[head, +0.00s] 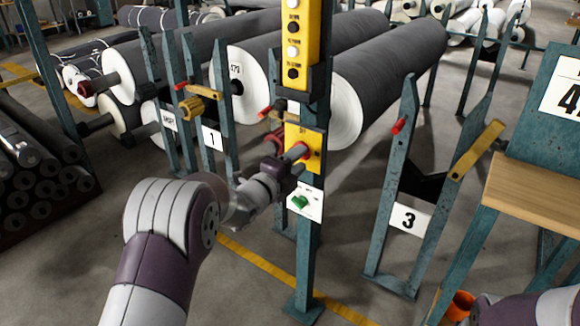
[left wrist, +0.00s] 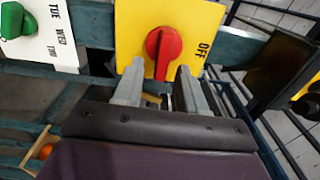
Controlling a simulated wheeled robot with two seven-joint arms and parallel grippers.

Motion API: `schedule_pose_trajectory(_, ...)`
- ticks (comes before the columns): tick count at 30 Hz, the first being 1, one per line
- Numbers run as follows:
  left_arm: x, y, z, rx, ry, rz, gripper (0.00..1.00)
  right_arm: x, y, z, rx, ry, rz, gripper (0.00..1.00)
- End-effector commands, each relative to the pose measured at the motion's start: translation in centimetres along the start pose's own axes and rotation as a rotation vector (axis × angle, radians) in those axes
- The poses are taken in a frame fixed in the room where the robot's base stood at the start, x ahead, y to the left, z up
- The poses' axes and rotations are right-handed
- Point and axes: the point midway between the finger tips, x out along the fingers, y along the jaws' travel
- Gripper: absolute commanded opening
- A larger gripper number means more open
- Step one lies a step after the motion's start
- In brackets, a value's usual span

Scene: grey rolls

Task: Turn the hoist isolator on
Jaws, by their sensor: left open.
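The hoist isolator is a yellow plate (head: 312,134) with a red knob, on a teal post in the middle of the head view. In the left wrist view the red knob (left wrist: 163,46) is close, its grip bar running up and down the picture. "OFF" is printed on the plate (left wrist: 185,15) to the right of the knob. My left gripper (left wrist: 160,75) is open, its fingers either side of the bar's lower end; I cannot tell whether they touch it. In the head view my left gripper (head: 297,153) partly hides the plate. My right gripper is out of view.
A white day plate with a green knob (head: 300,201) is just below the isolator. A yellow button box (head: 293,45) is above it. Grey rolls (head: 390,60) lie behind on teal stands. A wooden-topped bench (head: 540,190) and an orange container (head: 460,305) are at right.

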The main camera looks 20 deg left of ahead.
Motion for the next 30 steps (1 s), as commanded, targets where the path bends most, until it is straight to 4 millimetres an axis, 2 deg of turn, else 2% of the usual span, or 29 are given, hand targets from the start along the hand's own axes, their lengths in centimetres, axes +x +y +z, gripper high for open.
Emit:
schedule_pose_trajectory(9, -8.0, -0.3, 0.1, -0.001, -0.004, 0.003, 0.40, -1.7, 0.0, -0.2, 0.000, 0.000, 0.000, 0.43)
schedule_pose_trajectory(15, -11.5, -0.1, 0.1, 0.000, -0.002, 0.002, 0.40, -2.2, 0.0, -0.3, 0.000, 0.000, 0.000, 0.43)
schedule_pose_trajectory(19, -12.2, 0.1, 0.0, -0.001, -0.002, 0.002, 0.40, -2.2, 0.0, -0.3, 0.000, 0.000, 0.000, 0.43)
schedule_pose_trajectory(30, -12.2, 0.1, 0.0, -0.002, -0.001, 0.002, 0.40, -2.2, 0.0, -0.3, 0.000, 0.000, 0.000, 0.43)
